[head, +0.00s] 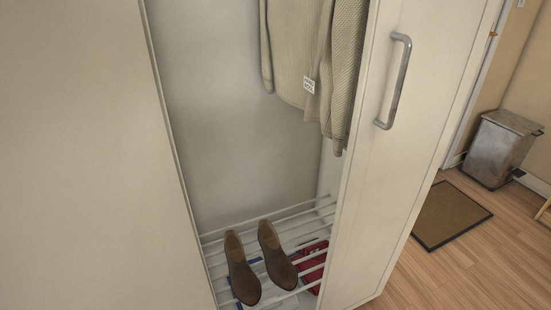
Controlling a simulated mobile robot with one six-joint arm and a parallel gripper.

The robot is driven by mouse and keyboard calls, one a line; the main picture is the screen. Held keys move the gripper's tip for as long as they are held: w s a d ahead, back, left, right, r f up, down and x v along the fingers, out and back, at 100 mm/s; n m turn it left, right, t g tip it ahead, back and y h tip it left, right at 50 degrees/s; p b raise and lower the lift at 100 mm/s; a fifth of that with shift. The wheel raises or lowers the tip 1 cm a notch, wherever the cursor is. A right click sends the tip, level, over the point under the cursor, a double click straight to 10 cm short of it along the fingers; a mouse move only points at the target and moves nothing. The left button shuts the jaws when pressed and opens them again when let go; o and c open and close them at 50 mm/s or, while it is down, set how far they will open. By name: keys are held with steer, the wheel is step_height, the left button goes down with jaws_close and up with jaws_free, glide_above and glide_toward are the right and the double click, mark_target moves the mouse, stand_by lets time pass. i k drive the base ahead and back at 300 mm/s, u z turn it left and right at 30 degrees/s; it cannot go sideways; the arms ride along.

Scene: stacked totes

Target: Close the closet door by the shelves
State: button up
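The closet (225,110) stands open in the head view, with its grey inside showing between two cream panels. The closet door (425,130) is the cream panel to the right of the gap. A grey bar handle (396,82) is fixed upright near its left edge. The gap to the left of the door is wide, and the frame does not show clearly how the door is hung. My gripper is not in view, and nothing is seen touching the door or handle.
A plain cream panel (80,160) fills the left. Inside the closet hang beige clothes (300,50), above brown shoes (242,268) on a rail rack (308,222). Red and blue items lie beneath. A metal bin (499,148) and brown mat (450,214) are on the wooden floor at right.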

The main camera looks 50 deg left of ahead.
mark_target(94, 215)
steer(key=k, duration=1.6)
steer(key=u, duration=1.6)
steer(key=k, duration=1)
steer(key=u, duration=0.35)
steer(key=i, duration=0.8)
